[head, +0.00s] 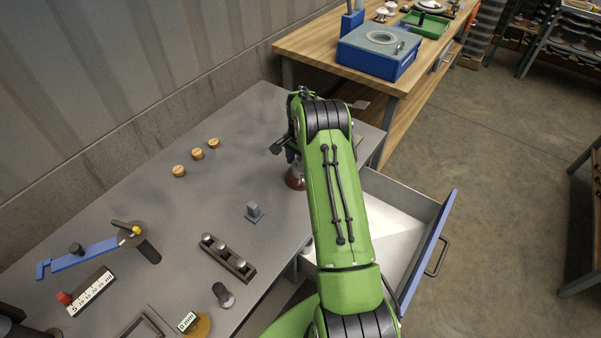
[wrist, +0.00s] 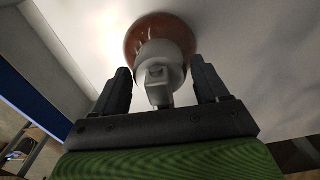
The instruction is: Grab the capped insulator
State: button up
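The capped insulator (wrist: 160,40) shows in the wrist view as a glossy brown disc with a grey metal cap and a fork-like end toward me. My gripper (wrist: 160,66) is open, with one dark finger on each side of the grey cap. A narrow gap shows between the cap and each finger. In the head view the brown part of the insulator (head: 295,179) shows on the grey table, just left of my green arm. The arm hides much of it and of the gripper.
The grey table (head: 130,185) holds several small wooden pieces (head: 198,154), a small grey block (head: 254,212), a dark rack with metal pegs (head: 228,258) and a blue-armed tool (head: 85,257). An open drawer (head: 385,225) juts out at right. A wooden bench (head: 300,42) stands behind.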

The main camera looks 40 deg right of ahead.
grip_shut()
jog(key=shift+w+r, duration=0.1)
dwell(0.3)
